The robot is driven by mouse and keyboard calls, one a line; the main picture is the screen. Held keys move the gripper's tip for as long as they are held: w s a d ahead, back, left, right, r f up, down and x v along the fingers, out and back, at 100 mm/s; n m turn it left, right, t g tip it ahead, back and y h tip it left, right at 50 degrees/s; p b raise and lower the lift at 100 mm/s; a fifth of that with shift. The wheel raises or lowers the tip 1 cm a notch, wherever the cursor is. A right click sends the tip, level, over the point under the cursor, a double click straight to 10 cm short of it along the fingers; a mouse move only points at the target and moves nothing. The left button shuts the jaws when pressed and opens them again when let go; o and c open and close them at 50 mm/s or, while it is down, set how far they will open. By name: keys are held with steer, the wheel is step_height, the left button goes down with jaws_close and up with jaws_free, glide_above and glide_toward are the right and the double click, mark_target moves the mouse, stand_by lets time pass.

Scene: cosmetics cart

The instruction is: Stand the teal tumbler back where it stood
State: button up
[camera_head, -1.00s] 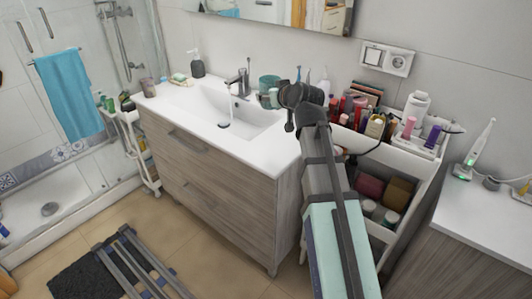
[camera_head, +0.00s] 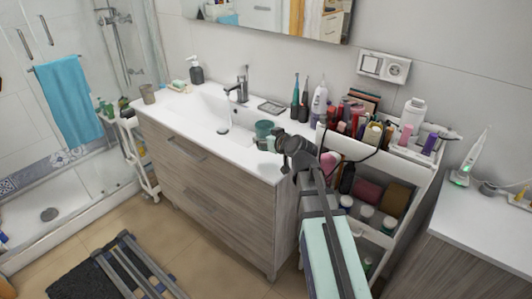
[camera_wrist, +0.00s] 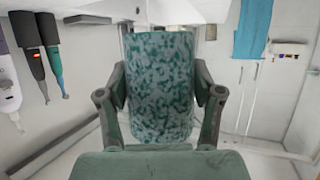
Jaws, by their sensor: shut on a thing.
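The teal tumbler (camera_head: 264,129) is in my gripper (camera_head: 269,143), over the front right part of the white washbasin top (camera_head: 260,161). In the wrist view the tumbler (camera_wrist: 160,85) is mottled teal and fills the space between the two fingers of my gripper (camera_wrist: 160,92), which press on its sides. It looks about upright. I cannot tell whether its base touches the top or hangs just above it. My gripper and arm hide part of its lower side in the head view.
A dark rectangular dish (camera_head: 272,106) lies behind the tumbler. Toothbrushes (camera_head: 295,97) and a white bottle-shaped device (camera_head: 318,100) stand at the back right. The tap (camera_head: 238,88) is at the back left. A crowded cart (camera_head: 385,155) stands right of my arm. The basin's right rim looks clear.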

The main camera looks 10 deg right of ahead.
steer(key=shift+f+p, duration=0.3)
steer(key=shift+f, duration=3.15)
steer(key=shift+f, duration=0.15)
steer(key=o, duration=1.1)
steer(key=shift+o, duration=0.2)
steer(key=shift+r, duration=0.2)
steer(key=b+v, duration=0.2)
steer(key=v, duration=0.7)
steer(key=shift+s+f, duration=0.15)
steer(key=b, duration=0.4)
steer(key=b, duration=0.3)
steer(key=shift+d+b, duration=0.1)
steer(key=shift+b, duration=0.2)
steer(key=shift+s+b, duration=0.1)
steer(key=shift+b, duration=0.45)
